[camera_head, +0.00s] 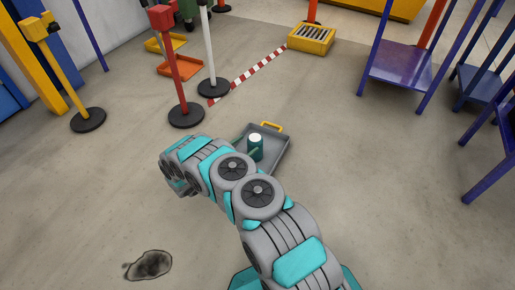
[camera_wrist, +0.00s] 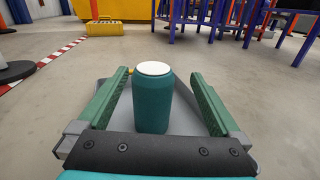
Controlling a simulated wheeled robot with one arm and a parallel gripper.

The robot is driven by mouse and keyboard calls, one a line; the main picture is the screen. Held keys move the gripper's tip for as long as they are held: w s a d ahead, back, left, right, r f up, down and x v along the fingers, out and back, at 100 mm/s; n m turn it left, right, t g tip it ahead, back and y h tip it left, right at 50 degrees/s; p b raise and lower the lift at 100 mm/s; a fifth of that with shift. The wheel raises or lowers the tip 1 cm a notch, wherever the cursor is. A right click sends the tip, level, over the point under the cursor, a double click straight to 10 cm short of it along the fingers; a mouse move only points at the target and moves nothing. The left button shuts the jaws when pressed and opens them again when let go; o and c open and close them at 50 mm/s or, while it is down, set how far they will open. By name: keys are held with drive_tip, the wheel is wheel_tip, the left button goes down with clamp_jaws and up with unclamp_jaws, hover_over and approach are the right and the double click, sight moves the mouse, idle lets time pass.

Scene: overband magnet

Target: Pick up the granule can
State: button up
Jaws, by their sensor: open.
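The granule can, a teal cylinder with a white lid, stands upright in a grey tray with a yellow handle; the can (camera_head: 256,147) and the tray (camera_head: 275,151) are both in the head view. In the wrist view the can (camera_wrist: 153,98) stands centred between the two green fingers of my gripper (camera_wrist: 158,97). The gripper is open, with a gap visible between the can and each finger. In the head view my arm hides much of the gripper and the tray's near left part.
A red post (camera_head: 178,70) and a white post (camera_head: 208,50) on black bases stand behind the tray. A red-and-white floor strip (camera_head: 250,76) leads to a yellow slotted box (camera_head: 311,39). Purple tables (camera_head: 402,64) stand at right. A dark stain (camera_head: 149,264) marks the open floor.

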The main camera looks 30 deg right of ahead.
sight(256, 140)
drive_tip(key=f, duration=0.1)
drive_tip(key=f+n+t, duration=0.1)
drive_tip(key=f, duration=0.1)
drive_tip(key=shift+w+a, duration=0.2)
drive_tip(key=shift+a, duration=0.2)
drive_tip(key=shift+w+d+f, duration=0.1)
drive_tip(key=shift+w+f, duration=0.05)
drive_tip(key=shift+f, duration=0.1)
drive_tip(key=x, duration=0.3)
drive_tip(key=b+x, duration=0.1)
drive_tip(key=x, duration=0.3)
drive_tip(key=shift+d+r, duration=0.25)
drive_tip(key=shift+d, duration=0.05)
clamp_jaws()
